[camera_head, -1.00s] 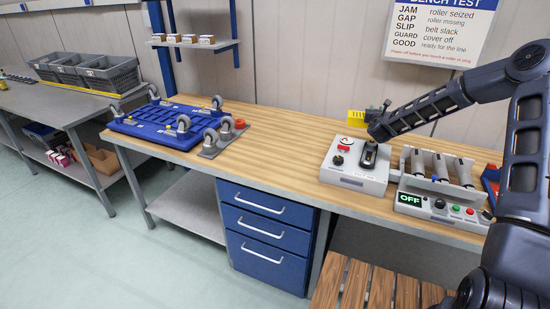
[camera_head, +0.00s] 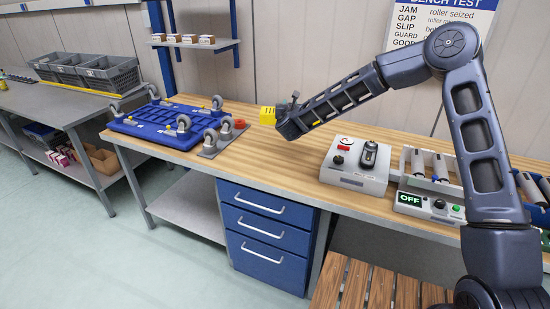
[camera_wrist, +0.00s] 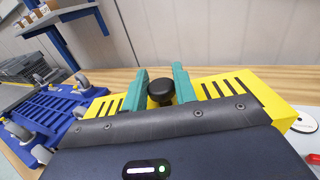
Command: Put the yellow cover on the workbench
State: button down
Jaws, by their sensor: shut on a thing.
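The yellow cover (camera_head: 267,115) is a slotted yellow piece held at the end of my arm above the wooden workbench (camera_head: 270,145). In the wrist view the yellow cover (camera_wrist: 225,84) spreads to both sides of my gripper. My gripper (camera_wrist: 161,88) has green fingers closed around a black knob (camera_wrist: 160,92) on the cover. In the head view my gripper (camera_head: 278,113) is mostly hidden behind my wrist. The cover appears above the bench top; its exact height is hard to tell.
A blue tray with caster wheels (camera_head: 165,122) lies on the bench to the left. The white control box (camera_head: 355,165) and the roller unit showing OFF (camera_head: 425,204) stand to the right.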

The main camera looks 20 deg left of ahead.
jog(key=s+a, duration=0.3)
jog(key=shift+s+r, duration=0.3)
jog(key=shift+s, duration=0.1)
jog(key=shift+s+a+f, duration=0.15)
jog(key=shift+f, duration=0.1)
notch_tip(320, 180, down, 19)
jog(key=shift+f, duration=0.2)
jog(key=c, duration=1.1)
grip_release()
jog(key=v, duration=1.2)
jog(key=shift+d, duration=0.2)
jog(key=shift+y, duration=0.3)
